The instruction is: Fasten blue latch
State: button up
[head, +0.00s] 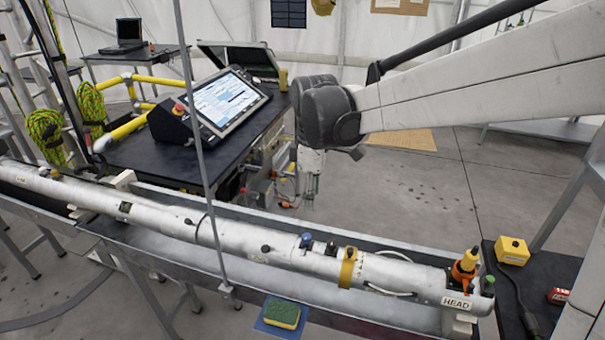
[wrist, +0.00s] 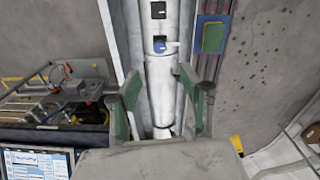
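The blue latch (head: 306,240) is a small blue piece on top of the long silver tube (head: 230,238), right of the tube's middle in the head view. In the wrist view the blue latch (wrist: 159,46) lies ahead of my fingertips, with a pale bar sticking out to its right. My gripper (wrist: 160,74) is open and empty, its two green-padded fingers on either side of the tube in the picture. In the head view my gripper (head: 311,176) hangs above and behind the tube, apart from the latch. The latch's exact position is too small to tell.
A black latch (head: 331,248) and a yellow band (head: 347,268) sit right of the blue latch. The tube lies in a metal trough (head: 150,247). A thin upright rod (head: 203,150) stands left. A green-yellow sponge (head: 282,314) lies in front. A desk with a screen (head: 228,100) stands behind.

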aim_at(307, 236)
jog(key=shift+n, duration=0.4)
jog(key=f, duration=0.4)
jog(key=f+p, duration=0.1)
jog(key=f, duration=0.4)
jog(key=a+f+p, duration=0.1)
jog(key=f, duration=0.4)
jog(key=shift+w, duration=0.4)
grip_shut()
